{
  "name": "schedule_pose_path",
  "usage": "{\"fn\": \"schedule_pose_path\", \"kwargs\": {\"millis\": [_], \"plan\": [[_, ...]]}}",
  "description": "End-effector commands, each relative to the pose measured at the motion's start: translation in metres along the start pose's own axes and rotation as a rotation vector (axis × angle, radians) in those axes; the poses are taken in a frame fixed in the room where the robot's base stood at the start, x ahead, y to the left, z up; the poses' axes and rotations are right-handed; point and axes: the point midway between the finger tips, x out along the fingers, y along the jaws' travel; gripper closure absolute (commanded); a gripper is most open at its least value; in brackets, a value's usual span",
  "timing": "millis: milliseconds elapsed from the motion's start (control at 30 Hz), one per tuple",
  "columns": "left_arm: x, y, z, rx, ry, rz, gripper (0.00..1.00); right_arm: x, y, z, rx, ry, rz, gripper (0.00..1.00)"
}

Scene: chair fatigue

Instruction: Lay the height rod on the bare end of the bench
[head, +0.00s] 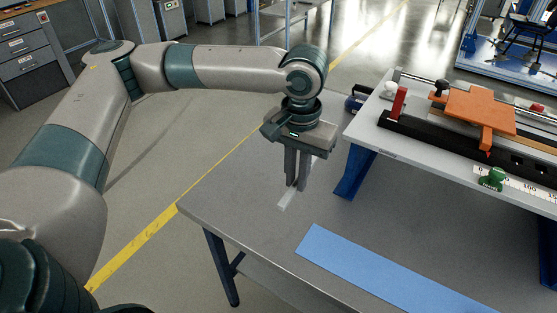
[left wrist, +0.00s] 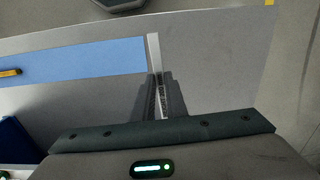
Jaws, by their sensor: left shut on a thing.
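My left gripper (head: 296,186) points down over the bare end of the grey bench (head: 235,205). Its jaws are shut on the height rod (head: 287,199), a thin pale strip whose end sticks out from between the fingers. In the left wrist view the rod (left wrist: 153,50) runs out from the fingers (left wrist: 161,98) beside the end of the blue mat. The rest of the rod is hidden between the fingers. I cannot tell whether the rod touches the bench top. My right gripper is not in view.
A blue mat (head: 385,272) lies on the bench to the right. A yellow item (left wrist: 10,72) lies at the mat's left in the wrist view. Behind, a second table (head: 365,132) carries a black rail fixture (head: 435,138), an orange plate (head: 470,110) and a green knob (head: 491,180).

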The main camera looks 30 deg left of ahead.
Motion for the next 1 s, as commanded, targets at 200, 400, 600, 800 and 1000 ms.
{"fn": "schedule_pose_path", "kwargs": {"millis": [200, 400, 600, 800, 1000], "plan": [[-0.002, 0.006, 0.000, 0.014, 0.002, 0.004, 1.00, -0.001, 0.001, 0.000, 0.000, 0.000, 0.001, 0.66], [0.000, -0.001, -0.002, 0.022, 0.000, 0.007, 1.00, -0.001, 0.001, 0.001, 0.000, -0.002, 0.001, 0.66], [0.006, -0.016, -0.014, 0.207, -0.001, 0.009, 1.00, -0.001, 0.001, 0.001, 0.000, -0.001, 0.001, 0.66], [0.013, -0.029, -0.029, 0.455, 0.000, 0.009, 1.00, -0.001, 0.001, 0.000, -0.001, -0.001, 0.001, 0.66], [0.021, -0.042, -0.045, 0.741, 0.001, 0.011, 1.00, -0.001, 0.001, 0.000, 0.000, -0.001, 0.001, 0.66]]}}
